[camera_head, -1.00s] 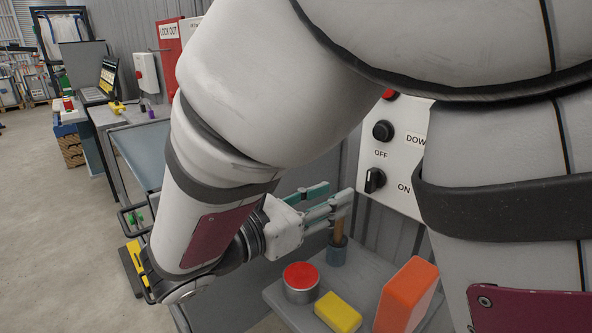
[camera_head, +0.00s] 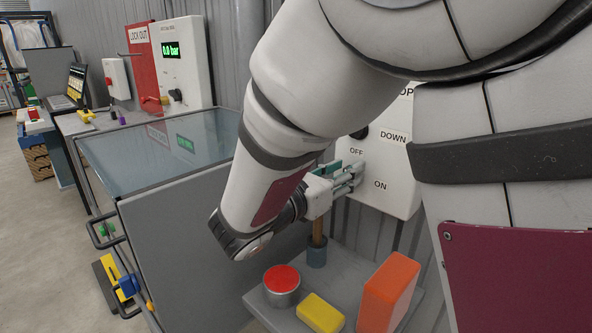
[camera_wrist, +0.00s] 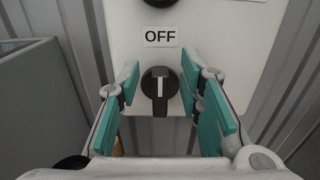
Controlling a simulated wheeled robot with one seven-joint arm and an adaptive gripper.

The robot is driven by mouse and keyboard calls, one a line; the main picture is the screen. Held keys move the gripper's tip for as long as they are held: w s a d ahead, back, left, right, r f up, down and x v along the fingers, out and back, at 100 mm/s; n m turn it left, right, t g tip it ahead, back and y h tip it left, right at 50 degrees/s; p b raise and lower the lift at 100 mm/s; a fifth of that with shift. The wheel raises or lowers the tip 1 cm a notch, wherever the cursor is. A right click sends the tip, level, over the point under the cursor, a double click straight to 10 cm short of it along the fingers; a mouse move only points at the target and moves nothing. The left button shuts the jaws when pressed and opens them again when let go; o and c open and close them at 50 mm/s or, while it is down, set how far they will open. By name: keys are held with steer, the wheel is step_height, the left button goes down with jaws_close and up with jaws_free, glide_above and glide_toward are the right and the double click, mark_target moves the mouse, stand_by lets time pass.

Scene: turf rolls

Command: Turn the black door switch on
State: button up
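The black door switch (camera_wrist: 158,91) is a round rotary knob on a white panel, just below the "OFF" label (camera_wrist: 160,37) in the wrist view. A pale line on the knob stands about upright. My gripper (camera_wrist: 160,100) is open, with its teal-padded fingers on either side of the knob and gaps visible between. In the head view my gripper (camera_head: 352,174) is at the white panel (camera_head: 391,205), between the "OFF" and "ON" labels, and hides the switch there.
Below my gripper, a grey shelf (camera_head: 345,262) holds a red-topped tin (camera_head: 282,285), a yellow block (camera_head: 320,313), an orange block (camera_head: 389,292) and a wooden handle in a blue-grey holder (camera_head: 317,252). A glass-topped grey cabinet (camera_head: 165,155) stands left. Another black knob (camera_wrist: 158,3) sits above "OFF".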

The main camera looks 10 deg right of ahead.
mark_target(365, 180)
steer(key=shift+w+d, duration=0.15)
steer(key=shift+d, duration=0.05)
jaws_close()
stand_by(0.3)
steer(key=f+m+b, duration=0.1)
steer(key=m+b, duration=0.5)
steer(key=s+d+m+b, duration=0.1)
steer(key=m+b, duration=0.5)
steer(key=b, duration=0.1)
steer(key=s+f+m+b, duration=0.1)
steer(key=m+b, duration=0.4)
steer(key=b, duration=0.2)
steer(key=shift+d+f+m, duration=0.25)
steer(key=shift+f+m, duration=0.1)
steer(key=shift+m, duration=0.05)
